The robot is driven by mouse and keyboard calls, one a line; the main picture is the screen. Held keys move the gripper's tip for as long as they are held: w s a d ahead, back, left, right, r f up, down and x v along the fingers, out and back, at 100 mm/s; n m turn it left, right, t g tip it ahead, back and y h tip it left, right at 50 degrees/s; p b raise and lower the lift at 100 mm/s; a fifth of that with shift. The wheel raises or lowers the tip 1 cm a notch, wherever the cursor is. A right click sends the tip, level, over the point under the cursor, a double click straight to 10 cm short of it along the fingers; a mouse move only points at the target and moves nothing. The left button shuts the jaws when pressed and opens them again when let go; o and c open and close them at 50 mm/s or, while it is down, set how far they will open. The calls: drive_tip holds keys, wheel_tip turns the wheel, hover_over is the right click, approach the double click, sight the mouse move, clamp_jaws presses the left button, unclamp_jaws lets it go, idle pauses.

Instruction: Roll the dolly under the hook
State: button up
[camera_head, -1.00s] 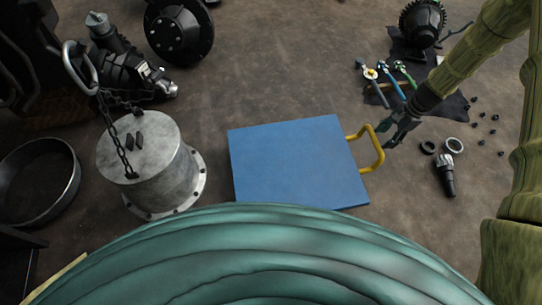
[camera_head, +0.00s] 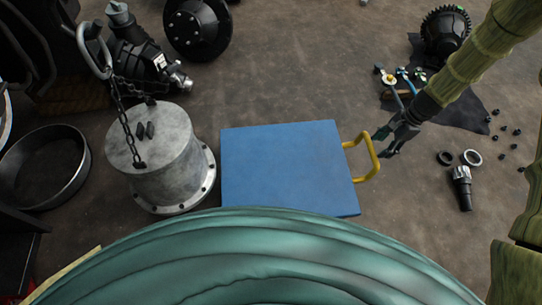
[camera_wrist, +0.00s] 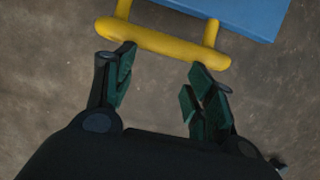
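The dolly (camera_head: 285,165) is a flat blue platform on the floor with a yellow handle (camera_head: 374,160) on its right side. In the wrist view, the handle (camera_wrist: 165,42) crosses just beyond my fingertips, with a corner of the blue platform (camera_wrist: 250,12) behind it. My gripper (camera_head: 388,141) is open at the handle; its fingers (camera_wrist: 163,66) are spread apart with nothing between them. The left fingertip overlaps the bar in view; contact is unclear. The metal hook (camera_head: 95,50) hangs at the upper left, with a chain (camera_head: 122,115) running down to a grey cylinder (camera_head: 160,155).
The cylinder's bolted flange (camera_head: 205,180) is close to the dolly's left edge. A dark ring (camera_head: 72,190) lies farther left. Small tools and parts (camera_head: 462,185) lie on the right. Bare floor (camera_head: 290,70) is clear behind the dolly. A green ribbed surface (camera_head: 260,255) hides the near floor.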

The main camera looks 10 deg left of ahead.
drive_tip(key=shift+s+a+r+p, duration=0.1)
drive_tip(key=shift+s+a+p, duration=1.05)
drive_tip(key=shift+a, duration=2.3)
drive_tip(key=shift+s+a+p, duration=0.9)
drive_tip(key=shift+s+a, duration=0.4)
drive_tip(key=shift+a, duration=2.2)
drive_tip(key=shift+s+a+r+p, duration=0.1)
drive_tip(key=shift+s+a+p, duration=1.05)
drive_tip(key=shift+a, duration=2.3)
drive_tip(key=shift+s+a+f+p, duration=0.1)
drive_tip(key=shift+s+a+p, duration=1)
drive_tip(key=shift+a, duration=1.55)
drive_tip(key=shift+s+a+r+p, duration=0.1)
drive_tip(key=shift+s+a+p, duration=0.9)
drive_tip(key=shift+a, duration=1.7)
drive_tip(key=shift+s+a+f+p, duration=0.1)
drive_tip(key=shift+s+a+p, duration=1)
drive_tip(key=shift+a, duration=1.55)
drive_tip(key=shift+w+d+p, duration=1.15)
drive_tip(key=shift+w+d, duration=0.45)
drive_tip(key=shift+d, duration=2.3)
wheel_tip(320, 180, up, 9)
drive_tip(key=p, duration=0.7)
